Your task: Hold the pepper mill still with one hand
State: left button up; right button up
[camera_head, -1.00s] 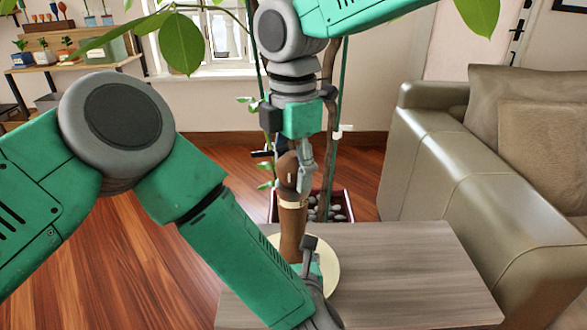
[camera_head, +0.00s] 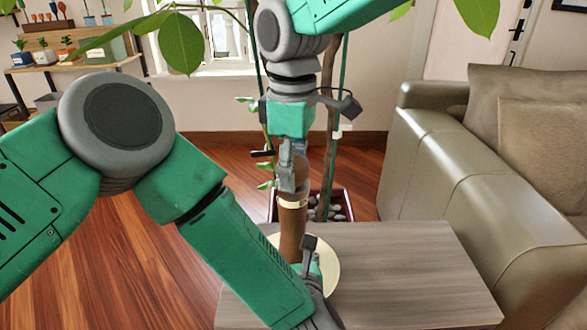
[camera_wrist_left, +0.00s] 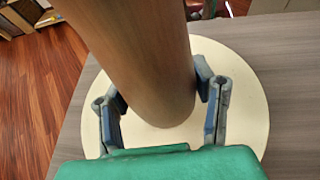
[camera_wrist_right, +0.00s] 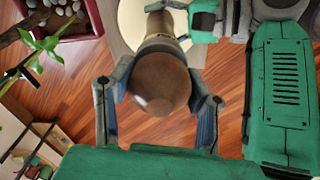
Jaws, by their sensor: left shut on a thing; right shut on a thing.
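The brown wooden pepper mill (camera_head: 292,225) stands upright on a round cream plate (camera_head: 331,268) on the table. It has a pale band near its top. My left gripper (camera_head: 308,270) is shut on the lower body of the pepper mill, just above the plate; the left wrist view shows its fingers (camera_wrist_left: 160,100) on both sides of the body (camera_wrist_left: 140,60). My right gripper (camera_head: 292,178) comes from above and is shut on the mill's rounded top; the right wrist view shows its fingers (camera_wrist_right: 158,100) on either side of the top (camera_wrist_right: 160,85).
The grey wooden table (camera_head: 400,270) is bare right of the plate. A leather sofa (camera_head: 470,190) stands on the right. A potted plant with stones (camera_head: 340,208) stands behind the table, its stems and leaves close to my right arm. A shelf (camera_head: 75,62) is at the back left.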

jog(key=m, duration=0.5)
jog(key=shift+w, duration=0.1)
dwell(0.5)
jog(key=o, duration=1.2)
notch_tip(320, 180, up, 12)
